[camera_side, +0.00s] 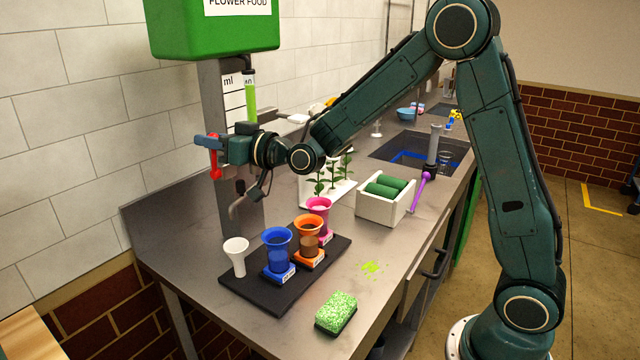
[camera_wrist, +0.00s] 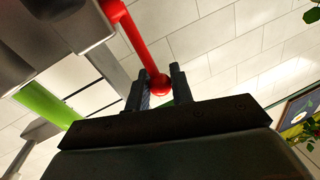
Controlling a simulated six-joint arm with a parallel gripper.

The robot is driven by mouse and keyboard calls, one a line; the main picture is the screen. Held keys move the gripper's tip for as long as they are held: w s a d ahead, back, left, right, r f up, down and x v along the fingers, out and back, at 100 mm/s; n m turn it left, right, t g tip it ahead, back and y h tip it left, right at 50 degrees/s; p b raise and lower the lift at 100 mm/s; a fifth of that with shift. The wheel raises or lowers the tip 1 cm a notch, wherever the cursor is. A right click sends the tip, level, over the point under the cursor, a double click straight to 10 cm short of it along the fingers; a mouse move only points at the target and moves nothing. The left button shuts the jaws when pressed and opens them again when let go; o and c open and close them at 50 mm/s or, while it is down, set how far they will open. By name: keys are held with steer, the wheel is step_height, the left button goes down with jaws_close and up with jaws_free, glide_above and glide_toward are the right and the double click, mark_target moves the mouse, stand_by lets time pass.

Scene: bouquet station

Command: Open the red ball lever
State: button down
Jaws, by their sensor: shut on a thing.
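The red ball lever (camera_side: 215,163) is on the flower food dispenser (camera_side: 212,40), a green box on a grey column. In the side view the lever hangs down beside my gripper (camera_side: 210,142). In the wrist view the red lever (camera_wrist: 146,45) runs down from the dispenser body to its ball end (camera_wrist: 158,84). The ball sits between the two fingers of my gripper (camera_wrist: 160,90), which is shut on it. The dispenser's curved spout (camera_side: 238,205) points down below my wrist.
A black tray (camera_side: 335,250) below holds a white cup (camera_side: 236,256), a blue vase (camera_side: 277,250), an orange vase (camera_side: 308,238) and a pink vase (camera_side: 319,210). A green sponge (camera_side: 336,312) lies in front. A white box (camera_side: 385,203) holds green foam rolls. A sink (camera_side: 400,155) is behind.

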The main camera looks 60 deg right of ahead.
steer(key=shift+s+f+t, duration=0.1)
steer(key=shift+s+t, duration=0.3)
steer(key=shift+t, duration=0.1)
steer(key=c, duration=1.3)
jaws_free()
steer(key=shift+s, duration=0.1)
steer(key=shift+v, duration=5.85)
